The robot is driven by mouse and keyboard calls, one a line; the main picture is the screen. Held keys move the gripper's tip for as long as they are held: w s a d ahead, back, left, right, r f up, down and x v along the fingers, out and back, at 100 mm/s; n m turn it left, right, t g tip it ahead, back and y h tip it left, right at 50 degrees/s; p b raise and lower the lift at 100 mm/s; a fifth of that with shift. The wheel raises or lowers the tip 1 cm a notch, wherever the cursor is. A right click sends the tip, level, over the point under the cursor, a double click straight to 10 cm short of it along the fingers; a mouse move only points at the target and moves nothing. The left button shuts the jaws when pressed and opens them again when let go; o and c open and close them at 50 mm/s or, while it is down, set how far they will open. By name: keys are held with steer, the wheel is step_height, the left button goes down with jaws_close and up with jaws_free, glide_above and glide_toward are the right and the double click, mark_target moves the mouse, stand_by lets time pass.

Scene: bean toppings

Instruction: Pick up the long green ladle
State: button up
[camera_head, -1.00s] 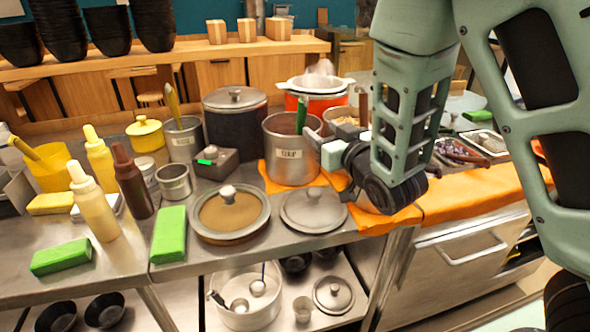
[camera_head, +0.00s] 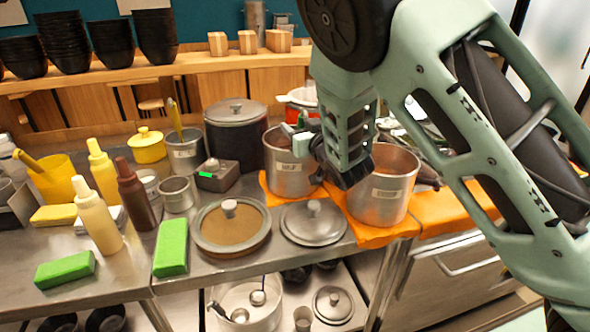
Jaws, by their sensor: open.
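A steel pot (camera_head: 288,178) with a label stands on an orange cloth near the middle of the counter. A small piece of a green handle (camera_head: 303,117), which looks like the ladle's, shows above this pot's rim. The rest of the ladle is hidden by the pot and my arm. My gripper (camera_head: 299,138) is at the pot's upper right rim, right by the green handle. It is open. My arm partly hides it, so I cannot tell whether the handle is between the fingers.
A second steel pot (camera_head: 384,188) stands close on the right, beside my wrist. A dark lidded pot (camera_head: 236,135) is behind left. A brown-topped round lid (camera_head: 230,228) and a steel lid (camera_head: 313,224) lie in front. Squeeze bottles (camera_head: 97,218) stand left.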

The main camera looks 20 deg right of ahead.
steer(key=shift+w, duration=0.35)
jaws_close()
steer(key=shift+r, duration=0.1)
step_height(320, 180, up, 19)
steer(key=w+p, duration=0.2)
steer(key=p, duration=1.2)
steer(key=shift+w, duration=0.3)
steer(key=shift+f+p, duration=0.2)
steer(key=shift+p, duration=0.15)
